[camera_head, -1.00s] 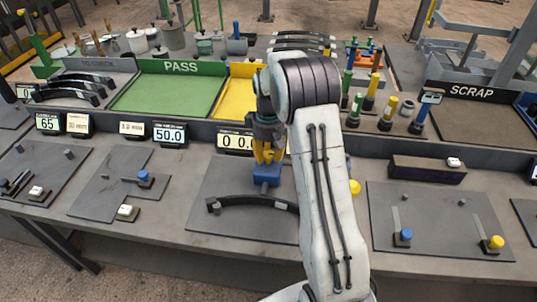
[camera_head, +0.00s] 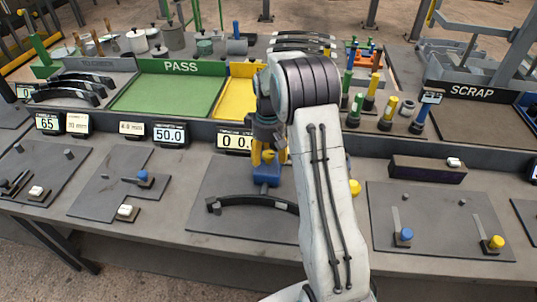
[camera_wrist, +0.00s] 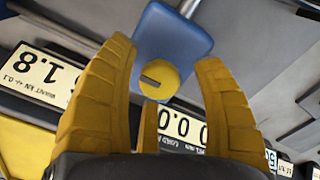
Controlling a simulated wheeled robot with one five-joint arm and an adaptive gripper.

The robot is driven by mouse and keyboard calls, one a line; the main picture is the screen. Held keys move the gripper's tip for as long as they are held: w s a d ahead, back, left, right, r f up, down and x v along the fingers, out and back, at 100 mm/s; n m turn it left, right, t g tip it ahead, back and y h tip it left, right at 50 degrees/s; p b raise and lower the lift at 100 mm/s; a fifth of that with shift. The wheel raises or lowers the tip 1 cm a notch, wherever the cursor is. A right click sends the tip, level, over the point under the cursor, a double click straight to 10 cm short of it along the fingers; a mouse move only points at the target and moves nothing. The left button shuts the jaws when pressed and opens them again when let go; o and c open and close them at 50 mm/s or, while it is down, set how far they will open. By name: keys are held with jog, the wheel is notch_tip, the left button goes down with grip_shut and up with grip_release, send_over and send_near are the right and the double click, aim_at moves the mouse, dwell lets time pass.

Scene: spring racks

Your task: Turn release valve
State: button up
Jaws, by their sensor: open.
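A round yellow knob (camera_wrist: 158,80) with a dark slot sits on a blue block (camera_wrist: 172,40) in the wrist view. A metal rod runs from the block's top. In the head view the blue block (camera_head: 267,177) stands above a curved dark spring leaf (camera_head: 245,200) on a grey plate. My gripper (camera_wrist: 165,62) is open, with yellow fingers on either side of the knob and a visible gap on each side. In the head view my gripper (camera_head: 269,155) is over the block, partly hidden by my arm. I cannot tell whether the fingers touch anything.
Several displays (camera_head: 170,134) line the bench's back ledge. Behind are the green PASS tray (camera_head: 165,95), a yellow tray (camera_head: 235,98) and the SCRAP bin (camera_head: 480,120). A plate with blue and yellow knobs (camera_head: 440,215) lies to the right. A yellow knob (camera_head: 354,187) shows beside my arm.

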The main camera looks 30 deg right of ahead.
aim_at(268, 154)
notch_tip(268, 154, up, 12)
dwell(0.8)
dwell(0.5)
